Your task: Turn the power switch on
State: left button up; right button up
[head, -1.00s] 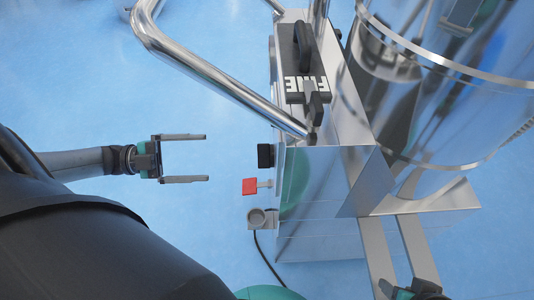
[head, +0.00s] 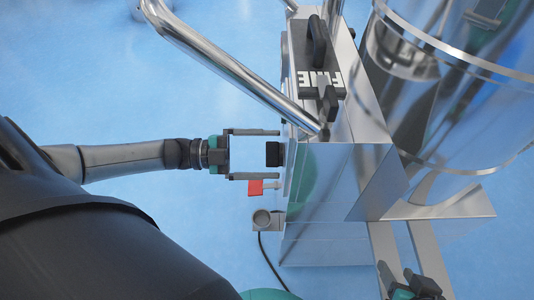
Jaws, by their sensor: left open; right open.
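A black block-shaped knob (head: 273,153) sticks out from the left side of the shiny metal machine (head: 335,175). A red switch-like piece (head: 256,187) on a short stem sits just below it in the picture. I cannot tell for certain which of them is the power switch. My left gripper (head: 278,155) is open, with one finger above and one below the black knob in the picture. Contact is not clear; the lower finger lies close to the red piece. My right gripper (head: 401,275) is at the bottom right, away from both, partly cut off.
A thick chrome tube (head: 225,68) slants down to the machine's top, above my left gripper. A large shiny cylinder (head: 455,90) fills the upper right. The blue floor at left is clear.

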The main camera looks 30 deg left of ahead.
pick_arm(q)
jog(key=shift+d, duration=0.1)
jog(key=c, duration=1.4)
